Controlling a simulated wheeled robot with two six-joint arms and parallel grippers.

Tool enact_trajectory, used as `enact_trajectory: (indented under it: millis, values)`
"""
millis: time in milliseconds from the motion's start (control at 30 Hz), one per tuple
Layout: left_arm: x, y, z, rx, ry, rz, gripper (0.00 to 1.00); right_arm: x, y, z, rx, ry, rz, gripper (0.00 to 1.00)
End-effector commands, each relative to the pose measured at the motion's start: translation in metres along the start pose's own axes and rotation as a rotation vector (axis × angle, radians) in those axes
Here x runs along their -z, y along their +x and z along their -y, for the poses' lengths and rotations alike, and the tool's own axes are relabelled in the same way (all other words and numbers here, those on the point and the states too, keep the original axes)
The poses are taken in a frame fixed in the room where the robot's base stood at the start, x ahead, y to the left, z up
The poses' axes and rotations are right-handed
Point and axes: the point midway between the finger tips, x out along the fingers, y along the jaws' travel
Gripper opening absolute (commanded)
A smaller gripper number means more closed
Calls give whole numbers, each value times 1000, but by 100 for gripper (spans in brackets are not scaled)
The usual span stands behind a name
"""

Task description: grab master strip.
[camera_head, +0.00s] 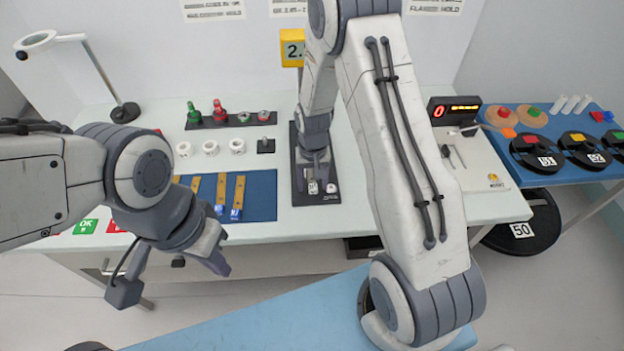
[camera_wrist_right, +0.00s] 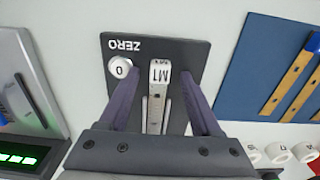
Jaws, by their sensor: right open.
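The master strip (camera_wrist_right: 160,76), with a white end marked M1, lies on the dark plate (camera_wrist_right: 184,50) marked ZERO. My right gripper (camera_wrist_right: 158,88) is open, with one finger on each side of the strip; I cannot tell whether they touch it. In the head view the strip's white end (camera_head: 313,187) shows at the front of the plate (camera_head: 318,200), below my right gripper (camera_head: 314,172). A white round piece marked 0 (camera_wrist_right: 121,68) sits beside it, near one finger. My left gripper (camera_head: 222,265) hangs in front of the table, away from the strip; its opening is unclear.
A blue mat (camera_head: 262,190) with several wooden strips lies left of the plate. White rings (camera_head: 211,148), a rack of red and green pieces (camera_head: 219,119) and a lamp (camera_head: 125,112) stand further back. A red-digit display (camera_head: 454,110) and blue side table (camera_head: 497,117) are right.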

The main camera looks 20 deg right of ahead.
Motion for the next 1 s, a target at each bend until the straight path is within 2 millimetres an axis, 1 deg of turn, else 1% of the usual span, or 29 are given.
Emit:
enact_trajectory:
  millis: [100, 133, 167, 200, 267, 300, 567, 733, 867, 1000]
  values:
    - [0, 0, 0, 0, 0, 0, 0, 0, 0, 0, 0, 0, 0, 65]
    - [0, 0, 0, 0, 0, 0, 0, 0, 0, 0, 0, 0, 0, 57]
    - [0, 0, 0, 0, 0, 0, 0, 0, 0, 0, 0, 0, 0, 46]
    - [0, 0, 0, 0, 0, 0, 0, 0, 0, 0, 0, 0, 0, 31]
    - [0, 0, 0, 0, 0, 0, 0, 0, 0, 0, 0, 0, 0, 8]
    - [0, 0, 0, 0, 0, 0, 0, 0, 0, 0, 0, 0, 0, 0]
    - [0, 0, 0, 0, 0, 0, 0, 0, -1, 0, 0, 0, 0, 0]
    - [0, 2, 0, 0, 0, 0, 0, 1, -6, 0, 0, 0, -2, 0]
    - [0, 5, 0, 0, 0, 0, 0, 1, -18, 0, 1, 0, -4, 0]
    - [-1, 11, 1, 0, 0, 0, 0, 1, -43, 0, 2, 0, -7, 0]
